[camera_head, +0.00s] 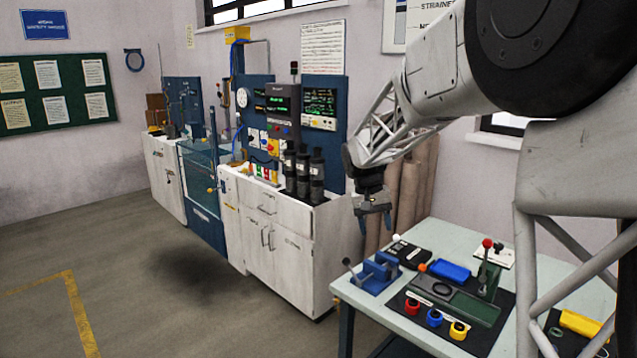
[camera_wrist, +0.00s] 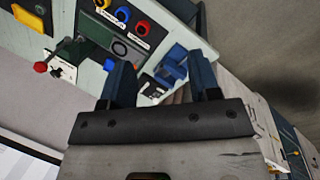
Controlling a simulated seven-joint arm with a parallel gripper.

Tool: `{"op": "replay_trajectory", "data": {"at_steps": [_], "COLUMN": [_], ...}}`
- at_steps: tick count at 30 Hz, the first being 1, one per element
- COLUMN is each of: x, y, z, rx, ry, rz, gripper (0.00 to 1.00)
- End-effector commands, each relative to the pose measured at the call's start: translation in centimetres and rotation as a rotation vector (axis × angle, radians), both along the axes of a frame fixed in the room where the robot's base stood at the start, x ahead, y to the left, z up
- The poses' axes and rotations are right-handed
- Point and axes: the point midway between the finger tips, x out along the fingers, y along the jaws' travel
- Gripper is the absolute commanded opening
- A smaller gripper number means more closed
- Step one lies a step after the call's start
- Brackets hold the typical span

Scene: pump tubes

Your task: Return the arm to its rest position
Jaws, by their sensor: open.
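My gripper (camera_head: 375,212) hangs from my arm above the back left corner of the light workbench (camera_head: 345,290) in the head view. Its jaws are open, and nothing shows between them. In the wrist view the two blue fingers of my gripper (camera_wrist: 163,85) stand apart, with the bench and floor beyond them. The gripper is above the bench items and touches none of them that I can see.
The bench holds a blue vise (camera_head: 375,274), a green fixture (camera_head: 455,300) with a red-knobbed lever, a blue block (camera_head: 450,271) and red, blue and yellow rings. White cabinets (camera_head: 275,245) with black bottles (camera_head: 316,175) stand behind, left. Open floor (camera_head: 170,290) lies left.

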Motion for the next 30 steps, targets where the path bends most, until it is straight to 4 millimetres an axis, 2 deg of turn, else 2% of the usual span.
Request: {"op": "replay_trajectory", "data": {"at_steps": [3,15,30], "x": [-2.7,-11.5,-22.8], "y": [-0.5,-1.8,-3.0], "z": [1.3,3.9,4.9], "rx": [0.013,0.060,0.112], "ry": [-0.020,-0.086,-0.171], "rz": [0.002,0.011,0.022], "gripper": [0.56,0.56,0.56]}}
